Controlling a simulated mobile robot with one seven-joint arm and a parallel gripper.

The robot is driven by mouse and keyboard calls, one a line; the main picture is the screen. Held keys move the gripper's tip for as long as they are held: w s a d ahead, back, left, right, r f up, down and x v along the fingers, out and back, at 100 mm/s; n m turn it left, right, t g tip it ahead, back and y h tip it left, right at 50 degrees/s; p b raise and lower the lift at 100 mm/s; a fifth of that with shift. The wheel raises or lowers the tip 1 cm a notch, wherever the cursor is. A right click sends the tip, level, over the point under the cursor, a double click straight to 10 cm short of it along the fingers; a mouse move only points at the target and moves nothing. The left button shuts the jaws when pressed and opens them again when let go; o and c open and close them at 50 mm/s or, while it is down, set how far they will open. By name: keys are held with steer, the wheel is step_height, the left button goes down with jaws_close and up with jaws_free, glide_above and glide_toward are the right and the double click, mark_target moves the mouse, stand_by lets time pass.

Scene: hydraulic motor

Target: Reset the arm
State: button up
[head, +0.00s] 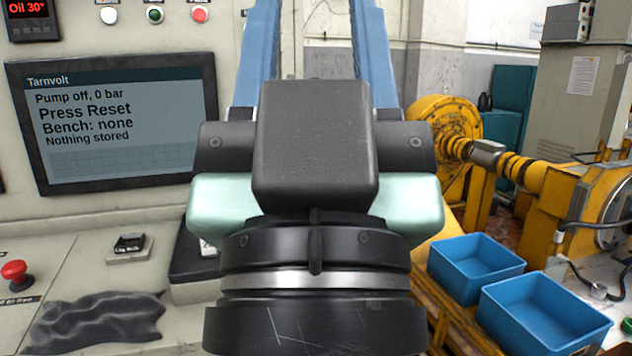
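My own arm fills the middle of the head view, close to the camera. It shows a black block, pale green housings on both sides and a black ringed joint with a silver band below. The screen (118,120) at the left reads "Tarnvolt", "Pump off, 0 bar", "Press Reset", "Bench: none" and "Nothing stored".
White, green (154,15) and red (199,14) buttons sit above the screen beside an "Oil 30°" display (28,7). A red knob (14,271), a switch (130,243) and a dark cloth (98,318) are on the console. Two blue bins (540,312) and yellow machinery (545,180) stand right.

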step_height(320, 180, up, 15)
steer(key=p, duration=1.2)
steer(key=shift+p, duration=0.4)
steer(key=shift+a, duration=0.1)
